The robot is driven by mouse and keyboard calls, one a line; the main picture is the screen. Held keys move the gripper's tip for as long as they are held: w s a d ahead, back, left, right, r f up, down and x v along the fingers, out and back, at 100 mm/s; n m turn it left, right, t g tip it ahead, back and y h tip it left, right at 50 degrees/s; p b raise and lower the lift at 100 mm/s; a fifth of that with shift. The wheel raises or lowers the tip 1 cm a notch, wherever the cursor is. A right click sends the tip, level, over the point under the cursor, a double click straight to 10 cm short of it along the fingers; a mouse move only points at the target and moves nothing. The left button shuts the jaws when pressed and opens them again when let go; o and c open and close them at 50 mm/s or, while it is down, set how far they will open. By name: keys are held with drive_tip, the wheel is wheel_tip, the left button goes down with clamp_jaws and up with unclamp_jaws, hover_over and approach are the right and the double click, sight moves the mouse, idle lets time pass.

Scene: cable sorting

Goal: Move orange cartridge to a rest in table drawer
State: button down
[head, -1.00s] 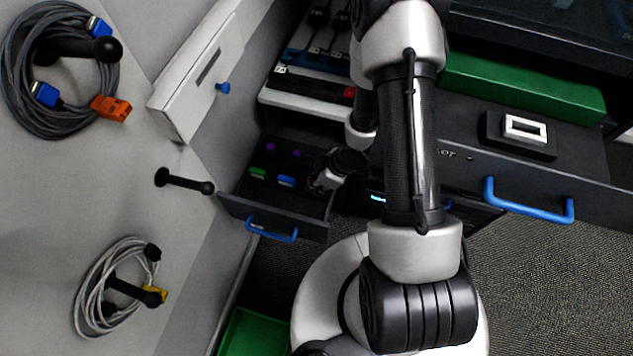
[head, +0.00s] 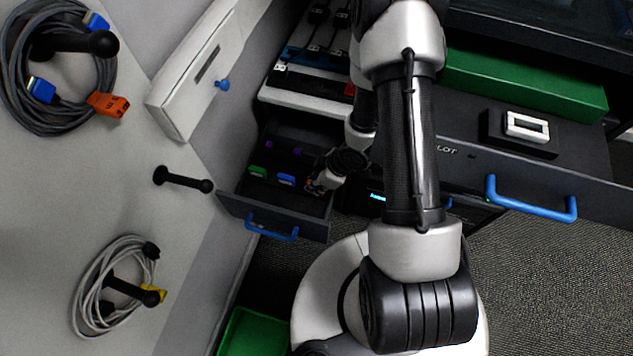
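The open table drawer (head: 262,210) is dark grey with a blue handle. Inside it a green cartridge (head: 258,172) and a blue cartridge (head: 286,180) lie side by side near the front, with two small purple pieces (head: 283,146) behind them. My gripper (head: 314,188) is at the drawer's right side, just right of the blue cartridge. Its fingers are small and partly hidden, so I cannot tell whether they hold anything. I cannot make out the orange cartridge for certain.
A second open drawer (head: 590,195) at right carries a black block with a white frame (head: 527,126). A green box (head: 530,85) lies behind it. Coiled cables (head: 60,125) hang on pegs at left. A white panel (head: 185,95) juts out above the drawer's left.

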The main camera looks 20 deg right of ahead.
drive_tip(key=shift+f, duration=0.4)
idle(0.3)
drive_tip(key=c, duration=1.5)
unclamp_jaws()
drive_tip(key=shift+o, duration=0.3)
drive_tip(key=o, duration=0.4)
drive_tip(key=shift+o, duration=0.2)
drive_tip(key=shift+r, duration=0.15)
drive_tip(key=shift+r+p, duration=3.2)
drive_tip(key=shift+r, duration=0.15)
